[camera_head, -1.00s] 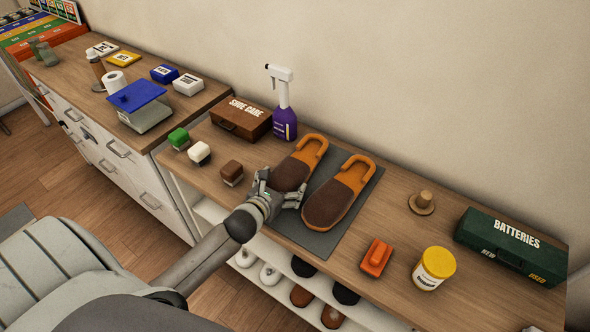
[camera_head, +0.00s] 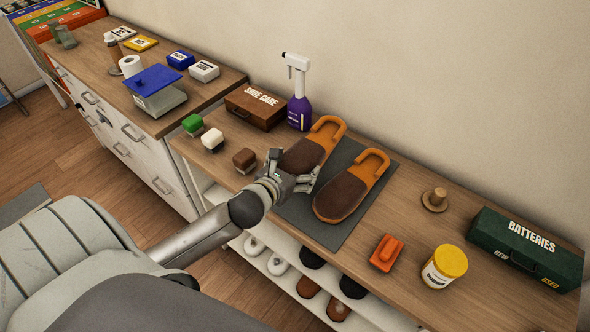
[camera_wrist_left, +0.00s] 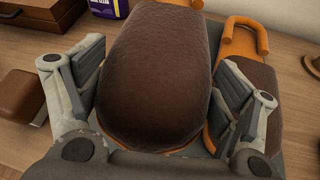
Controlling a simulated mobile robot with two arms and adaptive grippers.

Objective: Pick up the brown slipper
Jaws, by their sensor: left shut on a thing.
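Two brown slippers with orange trim and orange heel loops are at the dark grey mat (camera_head: 322,232) on the shelf top. My left gripper (camera_head: 293,175) is shut on the left brown slipper (camera_head: 305,153), gripping its toe end. In the left wrist view this slipper (camera_wrist_left: 155,75) fills the space between the two fingers of my left gripper (camera_wrist_left: 155,100). I cannot tell whether it touches the mat. The right brown slipper (camera_head: 342,194) lies on the mat beside it, and part of it shows in the wrist view (camera_wrist_left: 255,95). My right gripper is not in view.
A purple spray bottle (camera_head: 299,105) and a brown shoe care box (camera_head: 256,107) stand behind. Small brushes, including a brown one (camera_head: 245,160), sit left.

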